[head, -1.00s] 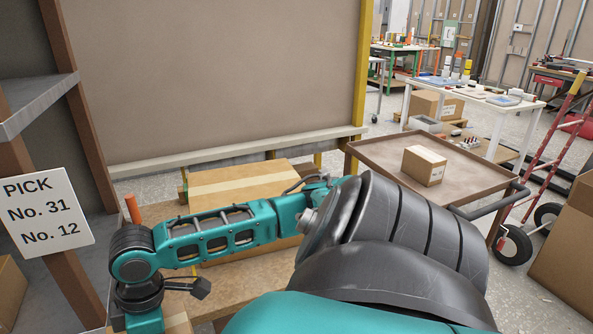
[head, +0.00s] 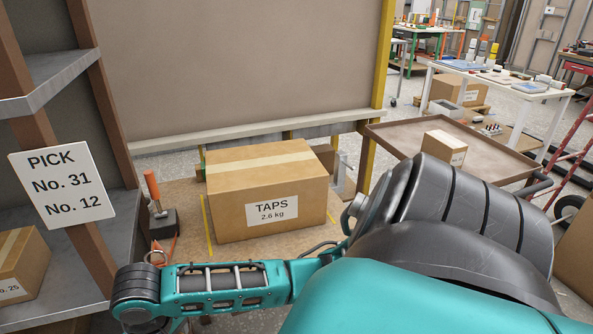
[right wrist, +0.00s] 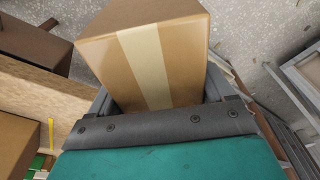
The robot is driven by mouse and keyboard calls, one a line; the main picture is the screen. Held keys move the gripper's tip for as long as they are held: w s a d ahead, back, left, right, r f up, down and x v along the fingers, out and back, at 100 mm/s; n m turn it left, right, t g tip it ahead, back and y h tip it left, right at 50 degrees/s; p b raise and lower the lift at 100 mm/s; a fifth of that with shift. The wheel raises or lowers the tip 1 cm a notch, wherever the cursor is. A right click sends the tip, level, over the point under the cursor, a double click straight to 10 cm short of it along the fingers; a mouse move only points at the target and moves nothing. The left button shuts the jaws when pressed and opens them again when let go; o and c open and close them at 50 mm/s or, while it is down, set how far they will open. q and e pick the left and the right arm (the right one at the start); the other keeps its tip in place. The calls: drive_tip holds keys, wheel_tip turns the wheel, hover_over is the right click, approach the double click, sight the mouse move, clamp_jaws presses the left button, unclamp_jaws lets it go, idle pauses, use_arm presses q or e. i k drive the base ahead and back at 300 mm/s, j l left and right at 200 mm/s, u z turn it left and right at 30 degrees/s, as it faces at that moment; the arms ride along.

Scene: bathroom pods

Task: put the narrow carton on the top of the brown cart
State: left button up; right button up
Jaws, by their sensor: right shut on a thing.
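The brown cart (head: 395,133) stands at the right in the head view, with a flat rimmed top. A small carton (head: 444,147) sits on that top, with bare tray around it. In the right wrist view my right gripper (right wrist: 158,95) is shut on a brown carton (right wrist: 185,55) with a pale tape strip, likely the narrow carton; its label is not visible. The floor shows beyond it. In the head view my right arm crosses the foreground and its gripper is out of frame. My left gripper is in neither view.
A large TAPS carton (head: 235,178) stands on a wooden bench (head: 183,200) in the middle. A shelf rack (head: 95,235) with a PICK sign (head: 62,184) is at the left. A white table (head: 500,84) stands behind the cart.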

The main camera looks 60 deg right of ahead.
sight(476, 153)
drive_tip(key=k+l+z, duration=0.15)
drive_tip(key=z, duration=0.15)
drive_tip(key=k+l+z, duration=0.1)
drive_tip(key=l+z, duration=0.2)
drive_tip(key=k+l+z, duration=0.15)
drive_tip(key=l, duration=0.15)
drive_tip(key=k+l+z, duration=0.1)
drive_tip(key=l, duration=0.25)
drive_tip(key=k+l, duration=0.15)
drive_tip(key=l, duration=0.25)
drive_tip(key=k+l, duration=0.15)
drive_tip(key=l, duration=0.3)
drive_tip(key=k+l+z, duration=0.1)
drive_tip(key=l, duration=0.3)
drive_tip(key=k+l, duration=0.15)
drive_tip(key=l, duration=0.3)
drive_tip(key=k+l+z, duration=0.1)
drive_tip(key=l, duration=0.35)
